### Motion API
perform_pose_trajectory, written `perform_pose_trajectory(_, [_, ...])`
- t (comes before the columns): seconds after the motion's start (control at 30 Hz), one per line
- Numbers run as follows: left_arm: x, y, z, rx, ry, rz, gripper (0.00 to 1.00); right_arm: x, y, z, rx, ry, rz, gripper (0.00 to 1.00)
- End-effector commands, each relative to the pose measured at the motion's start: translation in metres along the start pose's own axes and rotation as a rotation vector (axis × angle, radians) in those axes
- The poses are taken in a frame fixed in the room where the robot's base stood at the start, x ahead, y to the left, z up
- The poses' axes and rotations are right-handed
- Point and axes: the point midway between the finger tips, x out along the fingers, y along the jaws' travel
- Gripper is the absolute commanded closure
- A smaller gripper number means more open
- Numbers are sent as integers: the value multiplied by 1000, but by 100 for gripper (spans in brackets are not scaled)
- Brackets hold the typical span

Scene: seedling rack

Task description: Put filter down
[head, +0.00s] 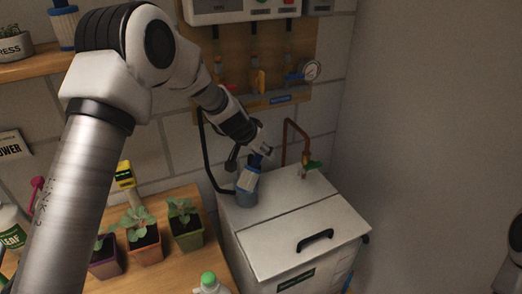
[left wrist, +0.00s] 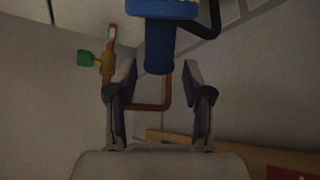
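The filter (head: 249,180) is blue with a white label. It stands, slightly tilted, in a grey round holder (head: 245,198) on top of the white cabinet, near the wall. My left gripper (head: 262,150) is at its upper end. In the left wrist view the filter's blue stem (left wrist: 159,52) lies between the fingertips of my left gripper (left wrist: 158,76), with a gap on each side. That gripper looks open, apart from the stem. The filter's lower part is cut off by the top of the wrist view. My right gripper does not show.
The cabinet (head: 290,242) has a black handle (head: 315,240). A copper pipe with a green-handled tap (head: 311,165) rises beside the filter, and a black hose (head: 207,160) runs on its left. Potted seedlings (head: 145,243) stand on the bench. Another blue-and-white filter (head: 62,27) is on the shelf.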

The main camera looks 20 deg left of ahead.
Motion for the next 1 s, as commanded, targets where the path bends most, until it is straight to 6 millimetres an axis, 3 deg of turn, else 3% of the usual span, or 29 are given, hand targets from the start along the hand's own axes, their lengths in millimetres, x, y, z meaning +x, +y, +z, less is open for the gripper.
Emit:
perform_pose_trajectory(0.27, [-19,0,-11,-1,1,0,49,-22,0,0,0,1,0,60])
perform_pose_trajectory(0.37, [-45,0,-10,-1,3,1,49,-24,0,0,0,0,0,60])
perform_pose_trajectory(0.53, [-95,0,-11,1,2,1,49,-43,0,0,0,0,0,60])
perform_pose_trajectory(0.7, [-126,0,-10,-1,0,1,49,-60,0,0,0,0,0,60])
perform_pose_trajectory(1.0, [-130,0,-7,1,0,0,49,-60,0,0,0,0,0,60])
